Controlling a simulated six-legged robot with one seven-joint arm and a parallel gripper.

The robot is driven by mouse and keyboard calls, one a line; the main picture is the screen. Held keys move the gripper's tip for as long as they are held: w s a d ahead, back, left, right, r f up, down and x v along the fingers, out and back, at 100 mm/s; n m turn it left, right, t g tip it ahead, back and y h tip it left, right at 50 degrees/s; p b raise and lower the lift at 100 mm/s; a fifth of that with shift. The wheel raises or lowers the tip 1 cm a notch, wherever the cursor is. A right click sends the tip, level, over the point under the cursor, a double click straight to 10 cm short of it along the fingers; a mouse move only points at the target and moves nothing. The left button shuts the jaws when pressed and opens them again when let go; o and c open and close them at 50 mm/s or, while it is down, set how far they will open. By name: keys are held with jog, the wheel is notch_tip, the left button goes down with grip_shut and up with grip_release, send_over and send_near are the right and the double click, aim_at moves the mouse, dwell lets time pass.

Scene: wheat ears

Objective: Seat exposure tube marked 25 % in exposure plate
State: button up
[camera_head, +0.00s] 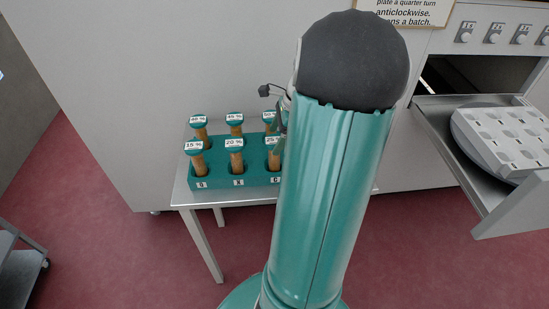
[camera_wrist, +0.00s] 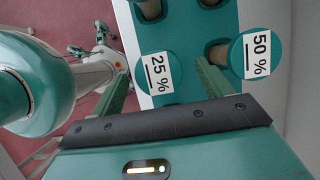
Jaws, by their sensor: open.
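The 25 % tube (camera_head: 272,141) stands in the front row of a teal rack, at its right end, partly hidden by my arm. In the wrist view its teal cap with the 25 % label (camera_wrist: 157,73) shows from above. My gripper (camera_wrist: 162,75) is open, with one teal finger on each side of that cap in the picture. I cannot tell whether the fingers are level with the cap or touching it. The exposure plate (camera_head: 500,135), pale and round-edged with several slots, rests in the pulled-out drawer at the right.
The teal rack (camera_head: 221,183) stands on a small metal table (camera_head: 180,195) and holds several other labelled tubes. The 50 % tube (camera_wrist: 257,53) is close beside the right finger. The open drawer (camera_head: 500,217) juts out at the right. A trolley (camera_head: 22,262) stands at lower left.

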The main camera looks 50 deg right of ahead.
jog(key=x, duration=0.4)
jog(key=shift+s+f, duration=0.1)
jog(key=shift+s, duration=0.05)
jog(key=c, duration=1.5)
notch_tip(320, 180, up, 10)
jog(key=shift+r, duration=0.1)
